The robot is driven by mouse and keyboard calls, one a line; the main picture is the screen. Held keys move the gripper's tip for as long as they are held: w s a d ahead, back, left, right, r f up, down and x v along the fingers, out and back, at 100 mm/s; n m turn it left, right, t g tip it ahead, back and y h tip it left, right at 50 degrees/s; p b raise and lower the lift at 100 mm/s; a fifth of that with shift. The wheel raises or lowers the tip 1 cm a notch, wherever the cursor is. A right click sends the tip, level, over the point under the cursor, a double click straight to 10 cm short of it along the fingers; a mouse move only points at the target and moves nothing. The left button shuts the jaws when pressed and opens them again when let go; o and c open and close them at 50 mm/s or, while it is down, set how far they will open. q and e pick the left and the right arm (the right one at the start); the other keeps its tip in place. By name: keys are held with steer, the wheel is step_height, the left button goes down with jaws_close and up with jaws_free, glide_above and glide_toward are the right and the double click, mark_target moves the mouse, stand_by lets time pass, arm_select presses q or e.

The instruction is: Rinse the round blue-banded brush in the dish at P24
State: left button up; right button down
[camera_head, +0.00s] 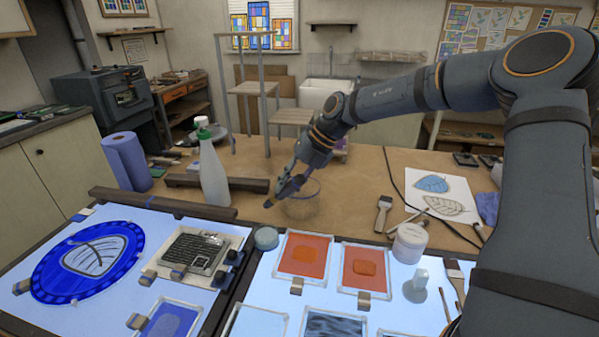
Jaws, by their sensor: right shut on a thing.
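My right gripper (280,193) reaches in from the right, pointing down and left, beside the near-left rim of a clear glass dish (304,208). It is shut on a slim thing, taken to be the round blue-banded brush. The fingers hide most of that brush, and no blue band can be made out. Whether the brush touches the dish or any water in it cannot be told. No P24 mark can be read. My left gripper is not in view.
A white bottle (213,172) with a green cap and a blue paper roll (126,160) stand left. Glowing panels with glass pieces, including an orange one (303,255), fill the front. A wooden stand (266,89) rises behind.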

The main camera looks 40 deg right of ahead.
steer(key=s+a+r+m+p, duration=0.3)
steer(key=a+r+m+p, duration=0.1)
steer(key=m+p, duration=0.15)
arm_select(q)
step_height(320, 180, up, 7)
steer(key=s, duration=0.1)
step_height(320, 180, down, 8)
steer(key=b, duration=0.8)
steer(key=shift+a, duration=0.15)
arm_select(e)
step_height(320, 180, down, 8)
steer(key=w+m, duration=0.1)
steer(key=m, duration=0.1)
steer(key=shift+a+f, duration=0.2)
steer(key=shift+a, duration=0.1)
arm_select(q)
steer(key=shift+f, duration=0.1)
arm_select(e)
steer(key=shift+w+a, duration=0.1)
